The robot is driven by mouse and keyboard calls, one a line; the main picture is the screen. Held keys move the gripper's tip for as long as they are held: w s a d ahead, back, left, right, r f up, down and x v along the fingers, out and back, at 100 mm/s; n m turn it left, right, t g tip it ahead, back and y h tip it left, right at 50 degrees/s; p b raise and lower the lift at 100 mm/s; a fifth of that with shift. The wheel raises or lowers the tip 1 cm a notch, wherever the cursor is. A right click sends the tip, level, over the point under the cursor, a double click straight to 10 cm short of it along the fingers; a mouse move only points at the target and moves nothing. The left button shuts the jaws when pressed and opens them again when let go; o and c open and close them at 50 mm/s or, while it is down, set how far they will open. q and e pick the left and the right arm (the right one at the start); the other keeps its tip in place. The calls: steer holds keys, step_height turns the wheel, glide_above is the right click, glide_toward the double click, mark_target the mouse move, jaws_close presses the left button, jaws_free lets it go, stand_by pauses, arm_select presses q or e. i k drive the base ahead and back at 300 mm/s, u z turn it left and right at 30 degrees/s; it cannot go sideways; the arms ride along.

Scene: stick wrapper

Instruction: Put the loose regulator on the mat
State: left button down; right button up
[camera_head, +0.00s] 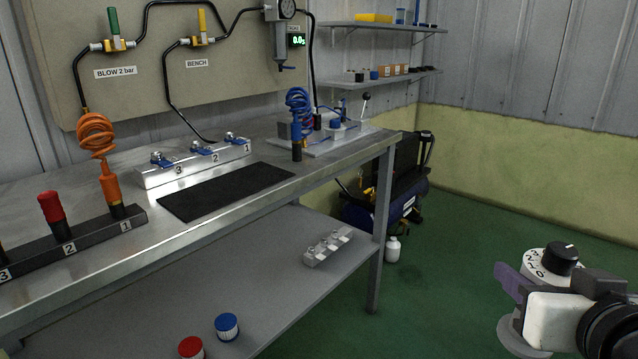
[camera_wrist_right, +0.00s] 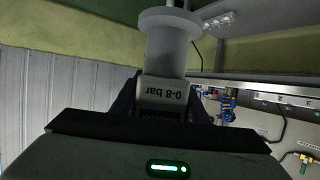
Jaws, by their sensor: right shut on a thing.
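The loose regulator (camera_head: 537,264) is at the lower right of the head view, a pale body with a numbered dial and black knob on top. It also shows in the right wrist view (camera_wrist_right: 168,52), with a "0-8 bar" label. My right gripper (camera_head: 552,285) is shut on it and holds it off to the right of the bench, apart from any surface. The fingers close around the labelled part in the wrist view (camera_wrist_right: 163,102). The black mat (camera_head: 226,191) lies flat and bare on the bench top. My left gripper is not in view.
The metal bench (camera_head: 330,160) has a numbered valve manifold (camera_head: 195,163) behind the mat and a dark holder rail (camera_head: 75,238) to its left. A fixture with a blue coil (camera_head: 298,105) stands right of the mat. Red and blue caps (camera_head: 227,325) sit on the lower shelf.

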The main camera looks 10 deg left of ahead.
mark_target(229, 185)
steer(key=u, duration=0.8)
steer(key=i, duration=0.45)
